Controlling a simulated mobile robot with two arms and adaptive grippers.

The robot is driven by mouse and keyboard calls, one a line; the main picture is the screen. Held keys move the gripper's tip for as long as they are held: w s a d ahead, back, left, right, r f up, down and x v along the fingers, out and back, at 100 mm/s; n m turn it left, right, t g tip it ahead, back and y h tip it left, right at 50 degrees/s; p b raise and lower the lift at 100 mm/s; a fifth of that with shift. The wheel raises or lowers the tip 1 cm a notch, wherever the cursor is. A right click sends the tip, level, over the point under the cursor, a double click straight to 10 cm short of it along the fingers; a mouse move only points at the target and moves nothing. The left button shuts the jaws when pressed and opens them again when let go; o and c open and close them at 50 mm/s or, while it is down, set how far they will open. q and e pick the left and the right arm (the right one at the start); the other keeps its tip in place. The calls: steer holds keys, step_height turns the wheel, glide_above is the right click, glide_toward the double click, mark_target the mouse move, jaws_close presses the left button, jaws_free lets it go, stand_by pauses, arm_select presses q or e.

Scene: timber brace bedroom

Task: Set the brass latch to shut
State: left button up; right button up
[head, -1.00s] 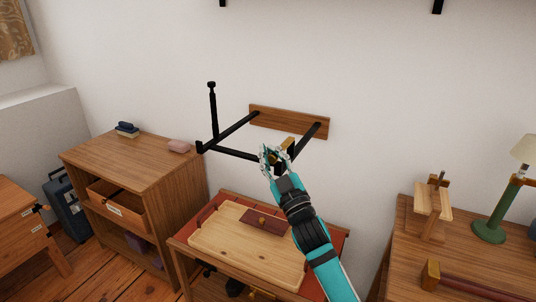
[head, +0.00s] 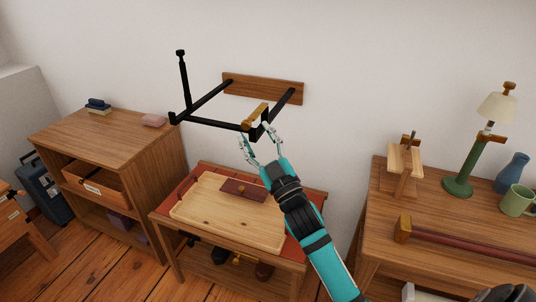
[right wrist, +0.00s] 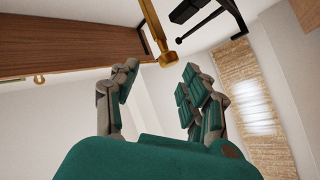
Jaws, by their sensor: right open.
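The brass latch (head: 256,114) is a short gold bar at the front right corner of a black wall frame (head: 215,122). In the right wrist view the brass bar (right wrist: 153,28) hangs down to a rounded end just above the fingers. My right gripper (head: 257,138) is open and empty, just below the latch and apart from it. Its spread fingers also show in the right wrist view (right wrist: 160,78). The far end of the latch is partly hidden by the frame. My left gripper is out of view.
The frame is fixed to a wooden wall board (head: 263,89), with a black post (head: 184,85) at its left. Below is a table with a light wooden tray (head: 215,220). A cabinet (head: 110,140) stands left, a desk with a green lamp (head: 470,165) right.

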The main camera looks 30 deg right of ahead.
steer(key=v, duration=0.6)
steer(key=shift+s, duration=0.25)
steer(key=shift+d, duration=0.1)
step_height(320, 180, down, 25)
steer(key=w+m+g+p, duration=0.2)
steer(key=g, duration=0.4)
steer(key=s+a+f+g, duration=0.1)
steer(key=s+f+g, duration=0.25)
steer(key=f, duration=0.55)
steer(key=s+a+f+g, duration=0.15)
steer(key=s+f, duration=0.25)
steer(key=f, duration=0.4)
steer(key=s+f+m+g+p, duration=0.15)
steer(key=s+f+g, duration=0.35)
steer(key=s+f, duration=0.9)
steer(key=s+f+g, duration=0.3)
steer(key=s+f, duration=0.1)
steer(key=s, duration=0.8)
steer(key=s+f+g+p, duration=0.1)
steer(key=s+f+g, duration=0.2)
steer(key=s, duration=1)
step_height(320, 180, down, 2)
steer(key=shift+a+f+h, duration=0.15)
steer(key=shift+a+h, duration=0.25)
steer(key=shift+a, duration=0.1)
